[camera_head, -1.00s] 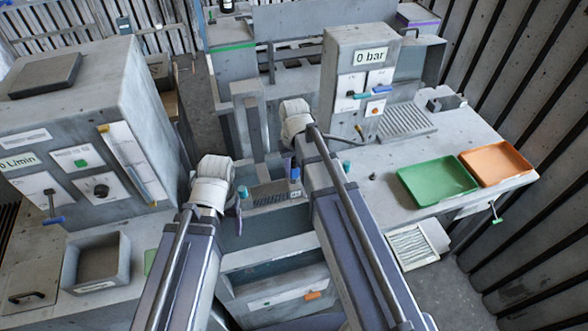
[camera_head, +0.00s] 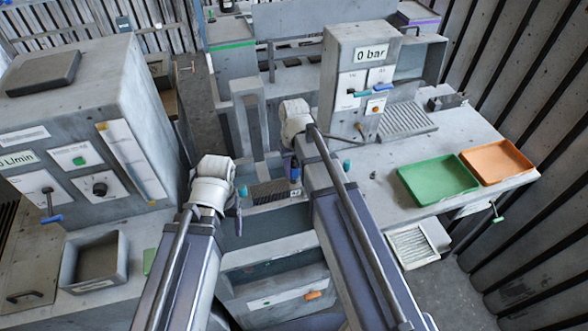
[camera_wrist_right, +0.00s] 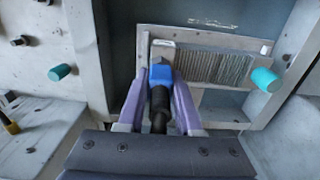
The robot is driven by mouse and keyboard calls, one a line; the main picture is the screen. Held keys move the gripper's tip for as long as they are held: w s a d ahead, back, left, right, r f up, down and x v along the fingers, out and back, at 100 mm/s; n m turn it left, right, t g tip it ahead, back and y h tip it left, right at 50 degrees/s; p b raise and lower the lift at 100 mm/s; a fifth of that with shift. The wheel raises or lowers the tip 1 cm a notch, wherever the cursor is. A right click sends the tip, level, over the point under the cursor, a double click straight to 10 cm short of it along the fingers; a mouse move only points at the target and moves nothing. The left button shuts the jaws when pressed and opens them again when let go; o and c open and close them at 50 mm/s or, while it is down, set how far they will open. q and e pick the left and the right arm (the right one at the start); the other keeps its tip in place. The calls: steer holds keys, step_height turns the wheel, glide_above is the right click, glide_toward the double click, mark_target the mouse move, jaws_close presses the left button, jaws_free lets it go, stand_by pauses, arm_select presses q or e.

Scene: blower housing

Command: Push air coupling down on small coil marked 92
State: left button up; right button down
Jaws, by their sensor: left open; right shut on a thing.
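In the right wrist view my right gripper (camera_wrist_right: 158,105) is shut on the air coupling (camera_wrist_right: 160,76), a blue block with a black hose-like body below it. The coupling's blue end lies over the left end of a finned coil (camera_wrist_right: 212,65); whether it is seated or only above the coil I cannot tell. In the head view the coil (camera_head: 268,192) sits in the grey fixture between my arms, with a small tag at its right end, its number too small to read. The coupling (camera_head: 294,172) is partly hidden by my right arm. My left gripper (camera_head: 238,215) is open and empty, left of the coil.
Teal knobs (camera_wrist_right: 264,79) and (camera_wrist_right: 60,72) flank the coil. A panel reading 0 bar (camera_head: 371,54) stands behind. Green (camera_head: 440,180) and orange (camera_head: 496,160) trays lie on the right bench. A grey bin (camera_head: 96,262) stands at left.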

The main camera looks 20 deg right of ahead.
mark_target(294, 159)
steer(key=c, duration=0.5)
jaws_free()
step_height(294, 159, up, 8)
steer(key=p, duration=0.8)
steer(key=shift+f, duration=0.1)
